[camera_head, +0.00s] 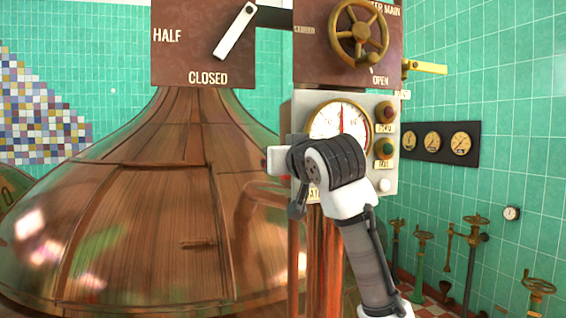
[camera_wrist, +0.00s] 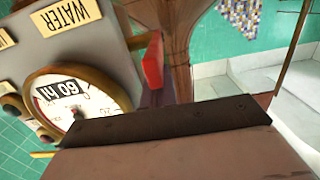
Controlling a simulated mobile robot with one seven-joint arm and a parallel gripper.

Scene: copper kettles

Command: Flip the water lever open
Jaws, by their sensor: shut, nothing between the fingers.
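The likely water lever is a red handle (camera_wrist: 153,62) on a brass mount at the side of the gauge box, beside the yellow WATER label (camera_wrist: 67,17) in the wrist view. In the head view, my arm covers the lower left of the gauge box (camera_head: 388,172). The lever and fingertips cannot be made out there.
A copper kettle (camera_head: 150,215) fills the left. Above are a CLOSED panel with a white lever (camera_head: 234,32) and a panel with a brass handwheel (camera_head: 358,35). The round gauge (camera_head: 330,122) is just above my arm. Floor valves (camera_head: 470,235) stand at right.

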